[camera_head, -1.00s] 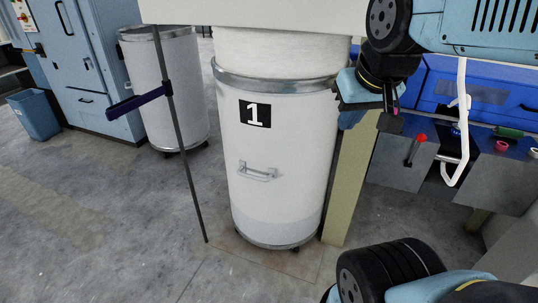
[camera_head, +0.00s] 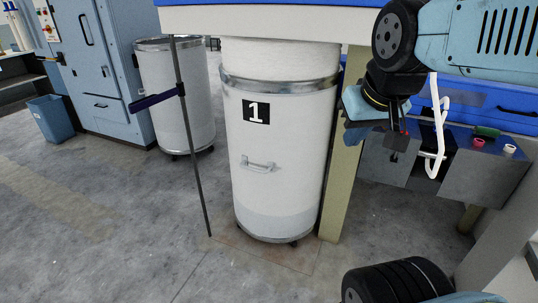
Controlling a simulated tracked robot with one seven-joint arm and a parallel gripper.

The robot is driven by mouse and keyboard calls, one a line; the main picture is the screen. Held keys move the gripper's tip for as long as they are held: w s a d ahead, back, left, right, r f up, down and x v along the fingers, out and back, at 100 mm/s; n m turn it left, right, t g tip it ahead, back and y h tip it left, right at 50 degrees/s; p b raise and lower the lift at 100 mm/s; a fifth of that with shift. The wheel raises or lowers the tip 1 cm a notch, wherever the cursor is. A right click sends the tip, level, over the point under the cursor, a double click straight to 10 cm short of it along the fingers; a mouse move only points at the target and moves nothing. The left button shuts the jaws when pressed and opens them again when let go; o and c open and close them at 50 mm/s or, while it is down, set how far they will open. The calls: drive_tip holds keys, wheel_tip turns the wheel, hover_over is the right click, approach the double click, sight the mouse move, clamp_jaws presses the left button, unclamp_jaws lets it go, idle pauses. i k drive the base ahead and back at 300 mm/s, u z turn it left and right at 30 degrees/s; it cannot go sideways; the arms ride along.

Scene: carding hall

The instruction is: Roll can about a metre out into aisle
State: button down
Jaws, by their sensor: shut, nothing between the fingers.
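A tall white can (camera_head: 283,187) marked with a black "1" label stands upright in the middle, with a metal band near its top and a small handle on its front. Small casters show under its base. Its top is partly hidden under a pale overhanging panel (camera_head: 250,20).
A thin dark pole (camera_head: 195,160) with a navy bracket stands just left of the can. A second white can (camera_head: 172,100) stands behind, near a blue machine (camera_head: 97,85) and blue bin (camera_head: 50,120). Grey floor (camera_head: 110,225) is open at the front left. Control boxes (camera_head: 484,170) are at right.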

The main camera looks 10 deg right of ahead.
sight(280, 96)
drive_tip(key=z, duration=0.25)
drive_tip(key=i, duration=0.8)
drive_tip(key=u, duration=0.25)
drive_tip(key=k, duration=0.8)
drive_tip(key=z, duration=0.15)
drive_tip(key=i, duration=0.9)
drive_tip(key=u, duration=0.05)
